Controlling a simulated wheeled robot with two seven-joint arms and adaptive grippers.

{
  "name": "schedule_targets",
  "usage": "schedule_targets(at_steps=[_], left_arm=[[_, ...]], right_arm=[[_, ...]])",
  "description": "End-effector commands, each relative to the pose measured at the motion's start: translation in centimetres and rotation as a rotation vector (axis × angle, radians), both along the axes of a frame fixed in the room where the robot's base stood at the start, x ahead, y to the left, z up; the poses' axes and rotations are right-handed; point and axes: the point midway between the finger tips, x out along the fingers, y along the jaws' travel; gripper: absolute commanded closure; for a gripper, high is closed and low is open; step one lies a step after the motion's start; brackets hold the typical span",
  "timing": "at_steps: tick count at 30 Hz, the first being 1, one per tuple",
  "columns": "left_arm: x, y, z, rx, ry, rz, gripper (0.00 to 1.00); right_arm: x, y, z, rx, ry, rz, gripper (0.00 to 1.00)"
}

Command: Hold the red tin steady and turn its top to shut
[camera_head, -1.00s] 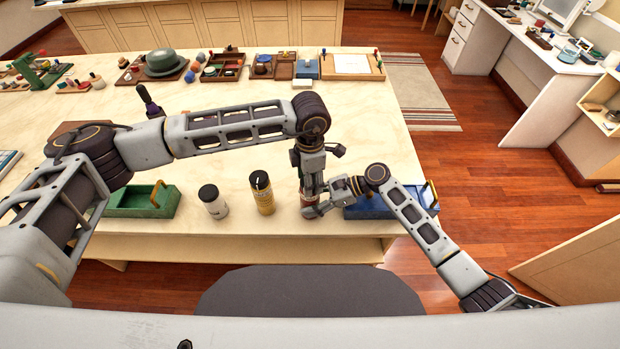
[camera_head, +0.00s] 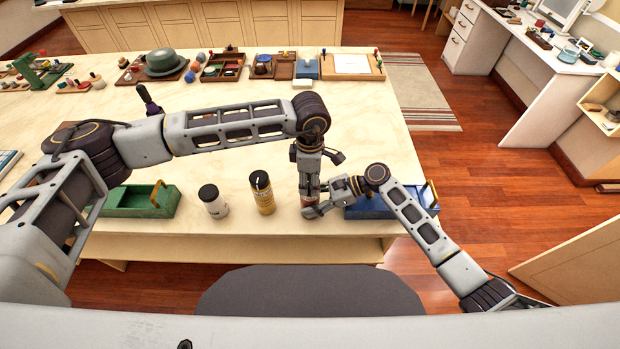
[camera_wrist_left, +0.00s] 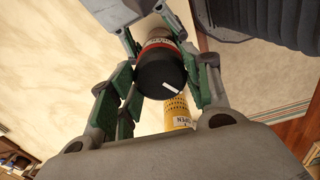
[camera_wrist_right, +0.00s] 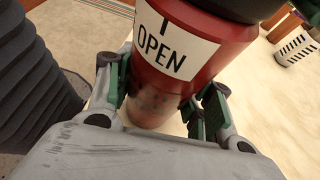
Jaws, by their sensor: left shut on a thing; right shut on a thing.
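The red tin (camera_head: 309,200) stands upright near the table's front edge, mostly hidden by my grippers. In the right wrist view the red tin (camera_wrist_right: 185,75) shows a white label reading "OPEN" with a dark mark above it. My right gripper (camera_wrist_right: 162,95) is shut around its lower body. The black top (camera_wrist_left: 160,75) has a white line and sits between the fingers of my left gripper (camera_wrist_left: 163,88), which is shut on it from above. Both grippers, left (camera_head: 309,183) and right (camera_head: 325,205), meet at the tin. I cannot tell whether line and mark align.
A yellow tin (camera_head: 262,195) and a white tin (camera_head: 213,203), both black-topped, stand left of the red one. A green tray (camera_head: 125,203) is further left. A blue tray (camera_head: 372,208) lies right, behind my right arm. Bare tabletop (camera_head: 225,165) lies behind the tins.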

Motion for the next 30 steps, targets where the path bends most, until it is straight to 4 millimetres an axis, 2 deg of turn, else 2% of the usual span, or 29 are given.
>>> schedule_targets(at_steps=[3, 4, 9, 23, 30], left_arm=[[0.0, 0.0, 0.0, 0.001, -0.001, -0.001, 0.76], [0.0, 0.0, 0.0, 0.001, -0.001, -0.001, 0.49], [0.0, 0.0, 0.0, 0.0, 0.0, 0.0, 0.29], [0.0, 0.0, 0.4, 0.0, -0.001, 0.0, 0.29], [0.1, 0.0, 2.4, -0.001, -0.003, 0.001, 0.29]], right_arm=[[0.0, 0.0, -0.1, -0.001, 0.0, 0.001, 0.73], [0.0, 0.0, -0.1, -0.001, 0.0, 0.001, 0.73], [0.0, 0.0, -0.1, -0.001, 0.0, 0.001, 0.73], [0.0, 0.0, -0.1, -0.001, 0.0, 0.001, 0.73], [0.0, 0.0, -0.1, -0.001, 0.0, 0.001, 0.73]])
